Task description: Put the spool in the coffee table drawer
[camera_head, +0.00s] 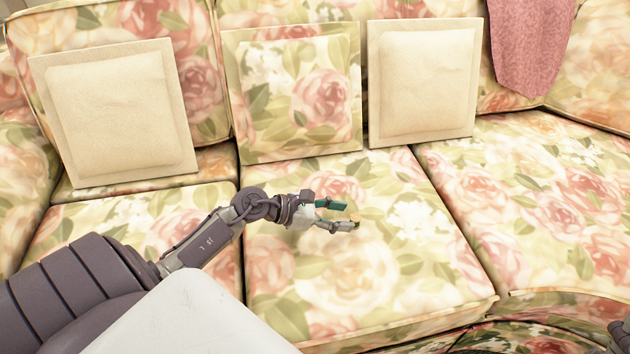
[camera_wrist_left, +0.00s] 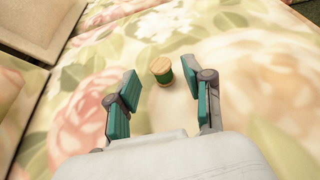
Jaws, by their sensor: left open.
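The spool (camera_wrist_left: 161,70) has green thread and a pale wooden top. In the left wrist view it stands on the floral sofa cushion (camera_wrist_left: 235,80), between and slightly beyond my left fingertips. My left gripper (camera_head: 340,214) is open and low over the middle seat cushion in the head view. Its green-padded fingers show on both sides of the spool in the wrist view (camera_wrist_left: 160,88), with gaps. The spool is small and hard to make out in the head view. A dark part of my right arm's end (camera_head: 621,333) shows at the lower right edge. The coffee table drawer is not in view.
A cream pillow (camera_head: 118,110), a floral pillow (camera_head: 298,95) and another cream pillow (camera_head: 423,82) lean on the sofa back. A pink throw (camera_head: 532,45) hangs at the upper right. The right seat cushion (camera_head: 525,205) is clear.

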